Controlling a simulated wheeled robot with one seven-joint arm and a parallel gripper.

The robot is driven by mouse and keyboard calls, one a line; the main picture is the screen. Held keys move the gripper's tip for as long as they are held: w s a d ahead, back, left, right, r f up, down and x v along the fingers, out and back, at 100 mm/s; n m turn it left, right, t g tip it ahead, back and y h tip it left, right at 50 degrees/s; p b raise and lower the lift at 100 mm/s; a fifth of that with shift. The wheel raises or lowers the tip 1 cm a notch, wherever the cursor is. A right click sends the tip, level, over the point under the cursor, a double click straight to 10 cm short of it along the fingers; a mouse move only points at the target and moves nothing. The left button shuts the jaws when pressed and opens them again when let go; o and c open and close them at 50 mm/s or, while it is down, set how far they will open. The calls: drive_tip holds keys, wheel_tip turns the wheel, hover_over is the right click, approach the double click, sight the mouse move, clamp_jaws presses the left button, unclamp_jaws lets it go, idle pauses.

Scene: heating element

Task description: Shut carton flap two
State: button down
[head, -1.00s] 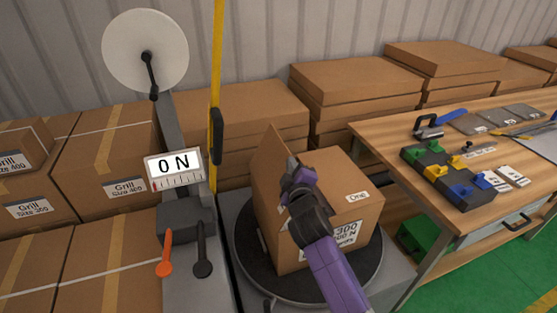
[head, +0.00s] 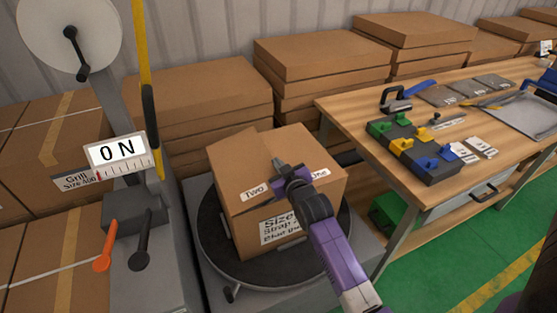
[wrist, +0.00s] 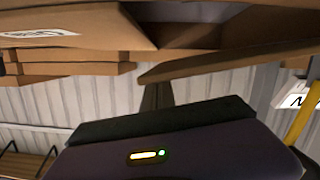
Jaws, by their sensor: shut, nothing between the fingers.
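The carton (head: 312,218) stands on a round dark turntable (head: 216,235). Flap two (head: 238,165), with its "Two" label showing, is on the carton's left side and leans over the top. Flap one (head: 320,158), labelled "One", lies flat on the right. My gripper (head: 281,168) is shut and empty, over the top of the carton at flap two's right edge; whether it touches is unclear. In the wrist view a tilted cardboard panel (wrist: 235,58), likely flap two, has a dark gap beside it. My gripper (wrist: 155,97) also shows there, pointing up the picture.
A gauge reading "0 N" (head: 117,152), with orange and dark levers, stands left of the turntable beside a yellow post (head: 142,45). Stacked cartons (head: 320,52) fill the back. A wooden workbench (head: 360,112) with tools is at the right; green floor is clear in front of it.

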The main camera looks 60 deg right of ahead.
drive_tip(key=shift+s+d+f+b, duration=0.1)
drive_tip(key=shift+f+b, duration=0.1)
drive_tip(key=shift+f, duration=0.3)
drive_tip(key=shift+s+d+f+b, duration=0.1)
drive_tip(key=shift+f+b, duration=0.1)
drive_tip(key=shift+f, duration=0.3)
